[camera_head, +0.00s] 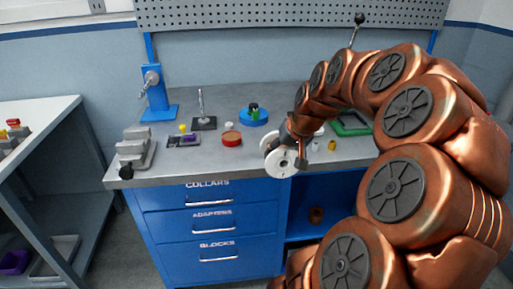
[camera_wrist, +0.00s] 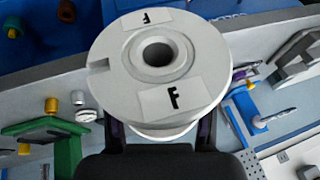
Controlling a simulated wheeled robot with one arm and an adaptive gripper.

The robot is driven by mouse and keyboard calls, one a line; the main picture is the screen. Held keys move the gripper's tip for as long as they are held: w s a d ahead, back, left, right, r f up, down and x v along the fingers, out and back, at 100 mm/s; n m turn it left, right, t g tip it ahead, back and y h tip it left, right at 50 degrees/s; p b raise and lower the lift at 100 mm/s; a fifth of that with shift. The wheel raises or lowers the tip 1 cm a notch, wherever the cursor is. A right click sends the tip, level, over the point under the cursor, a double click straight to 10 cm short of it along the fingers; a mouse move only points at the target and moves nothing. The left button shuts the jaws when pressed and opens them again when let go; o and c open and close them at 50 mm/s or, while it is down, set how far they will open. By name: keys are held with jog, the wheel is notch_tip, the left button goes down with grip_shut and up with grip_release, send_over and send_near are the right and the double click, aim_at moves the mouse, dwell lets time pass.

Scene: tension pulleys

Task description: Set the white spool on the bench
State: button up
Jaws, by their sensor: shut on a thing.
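The white spool (camera_head: 283,161) is held by my gripper (camera_head: 288,150) at the front edge of the bench (camera_head: 225,97) in the head view. Its near flange overlaps the blue drawer front there. In the wrist view the spool (camera_wrist: 160,91) fills the upper middle, with labels marked F around a dark centre hole. My gripper's fingers show on both sides below the flange, shut on the spool. The spool's underside is hidden, and I cannot tell its exact height over the bench.
A red round part (camera_head: 231,138), a blue round part (camera_head: 254,117) and a small upright post (camera_head: 202,112) stand left of the spool. A grey stepped block (camera_head: 137,150) is at the left edge. A green frame (camera_head: 352,128) and small yellow part (camera_head: 332,145) are at right.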

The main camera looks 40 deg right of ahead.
jog(key=w+d+p, duration=0.1)
jog(key=w, duration=0.3)
jog(key=w+d+p, duration=0.1)
jog(key=w+d, duration=0.1)
jog(key=w, duration=0.3)
jog(key=w+d+f+p, duration=0.1)
jog(key=w+d, duration=0.1)
jog(key=w, duration=0.2)
jog(key=shift+w+d+f, duration=0.1)
jog(key=shift+w+d, duration=0.15)
jog(key=shift+w, duration=0.05)
notch_tip(320, 180, down, 3)
jog(key=shift+a+r+p, duration=0.1)
jog(key=shift+r+p, duration=0.05)
jog(key=shift+p, duration=0.6)
jog(key=shift+f, duration=0.45)
jog(key=shift+f, duration=0.2)
jog(key=o, duration=1.6)
jog(key=shift+c, duration=0.2)
jog(key=shift+r, duration=0.1)
jog(key=shift+r, duration=0.15)
jog(key=b+v, duration=0.2)
jog(key=v, duration=1)
